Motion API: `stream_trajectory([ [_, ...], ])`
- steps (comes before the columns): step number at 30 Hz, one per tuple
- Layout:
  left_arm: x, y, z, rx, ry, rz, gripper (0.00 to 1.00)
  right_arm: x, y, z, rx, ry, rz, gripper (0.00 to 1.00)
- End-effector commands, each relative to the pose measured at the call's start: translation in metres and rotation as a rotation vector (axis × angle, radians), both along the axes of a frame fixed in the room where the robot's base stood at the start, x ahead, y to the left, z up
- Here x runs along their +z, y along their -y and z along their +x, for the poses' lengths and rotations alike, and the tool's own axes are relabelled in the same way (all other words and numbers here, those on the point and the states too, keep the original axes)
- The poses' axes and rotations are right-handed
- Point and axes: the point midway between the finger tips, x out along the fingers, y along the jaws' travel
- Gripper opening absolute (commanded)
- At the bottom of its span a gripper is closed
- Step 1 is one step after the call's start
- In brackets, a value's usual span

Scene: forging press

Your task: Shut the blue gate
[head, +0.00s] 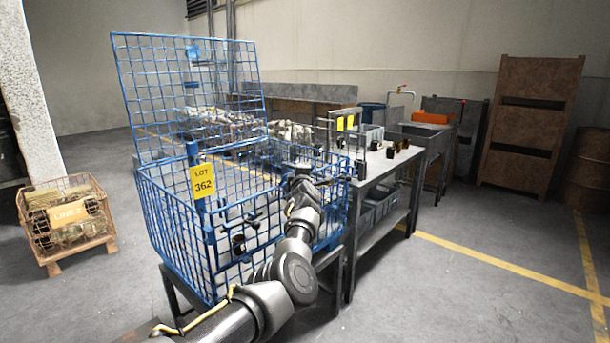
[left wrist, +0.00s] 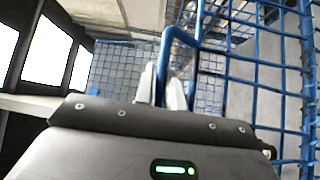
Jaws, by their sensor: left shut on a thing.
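A blue wire-mesh cage (head: 178,225) stands on a dark stand in the middle of the head view, with a yellow "LOT 362" tag (head: 203,181) on its front post. A blue mesh panel that I take for the gate (head: 337,195) is at its right, partly behind my arm. My left gripper (head: 302,166) is at the top of this side. In the left wrist view its two fingers (left wrist: 162,88) are shut on a blue tube (left wrist: 167,50) of the frame. Whether the gate meets its post is hidden by my arm. My right gripper is not in view.
A tall blue mesh panel (head: 190,95) rises from the cage's back. A grey workbench (head: 385,166) with small parts stands close on the right. A rusty wire crate (head: 68,222) sits on the floor at left. The floor at front right is clear.

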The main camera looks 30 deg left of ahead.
Motion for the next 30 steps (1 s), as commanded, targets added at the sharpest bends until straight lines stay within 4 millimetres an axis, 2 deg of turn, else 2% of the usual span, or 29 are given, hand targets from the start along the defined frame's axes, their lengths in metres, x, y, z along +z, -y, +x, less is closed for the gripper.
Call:
stream_trajectory([
  [6,0.002,-0.013,0.001,0.001,-0.010,-0.047,0.00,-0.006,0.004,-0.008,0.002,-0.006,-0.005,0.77],
  [20,0.002,-0.017,0.000,0.002,-0.011,-0.058,0.00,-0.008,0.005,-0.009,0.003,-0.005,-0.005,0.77],
  [21,0.003,-0.017,0.000,0.002,-0.011,-0.057,0.12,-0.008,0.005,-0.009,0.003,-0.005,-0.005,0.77],
  [26,0.002,-0.017,0.000,0.002,-0.012,-0.057,0.32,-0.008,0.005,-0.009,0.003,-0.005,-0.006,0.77],
  [30,0.001,-0.016,0.000,0.001,-0.013,-0.057,0.32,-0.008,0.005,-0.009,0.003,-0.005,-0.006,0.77],
])
